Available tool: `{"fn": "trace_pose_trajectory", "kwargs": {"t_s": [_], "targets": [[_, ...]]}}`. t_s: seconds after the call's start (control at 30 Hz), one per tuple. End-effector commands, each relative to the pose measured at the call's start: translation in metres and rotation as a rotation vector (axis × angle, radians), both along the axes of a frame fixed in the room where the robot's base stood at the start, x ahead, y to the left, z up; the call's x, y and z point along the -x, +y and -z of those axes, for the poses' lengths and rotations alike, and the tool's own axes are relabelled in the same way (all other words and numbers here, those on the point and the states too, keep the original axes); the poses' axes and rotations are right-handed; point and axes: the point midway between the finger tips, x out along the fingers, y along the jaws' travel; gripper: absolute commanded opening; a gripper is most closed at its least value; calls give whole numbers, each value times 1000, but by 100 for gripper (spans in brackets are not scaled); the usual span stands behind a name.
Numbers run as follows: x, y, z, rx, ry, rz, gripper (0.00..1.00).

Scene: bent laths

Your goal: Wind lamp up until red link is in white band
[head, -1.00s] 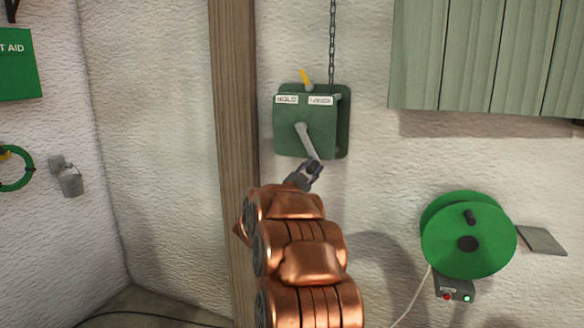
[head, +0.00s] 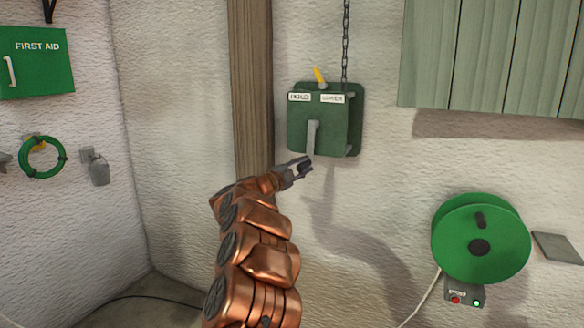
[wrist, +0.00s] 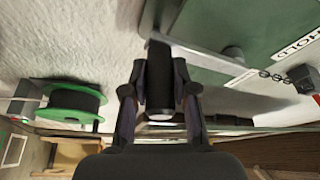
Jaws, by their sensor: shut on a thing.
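The green winch box (head: 298,138) is on the wall, with labels HOLD and LOWER on its front. A yellow lever (head: 320,76) stands up from its top, leaning left toward the HOLD side. A chain (head: 346,48) runs up from the box out of view. The grey crank arm (head: 312,137) points nearly straight down. My gripper (head: 303,167) is at its lower end, shut on the dark crank handle (wrist: 160,76), which shows between the fingers in the wrist view.
A wooden post (head: 251,80) stands left of the box. Pale green boards (head: 480,55) hang at upper right. A green reel (head: 479,238) is on the wall at lower right. A first aid box (head: 37,62) and green hose ring (head: 42,157) are at left.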

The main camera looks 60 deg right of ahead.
Motion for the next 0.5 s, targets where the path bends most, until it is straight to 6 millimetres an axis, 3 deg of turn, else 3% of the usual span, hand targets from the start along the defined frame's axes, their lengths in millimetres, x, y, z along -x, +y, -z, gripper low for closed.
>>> {"fn": "trace_pose_trajectory", "kwargs": {"t_s": [0.5], "targets": [[7, -7, -2, 1, -31, 14, 0]]}}
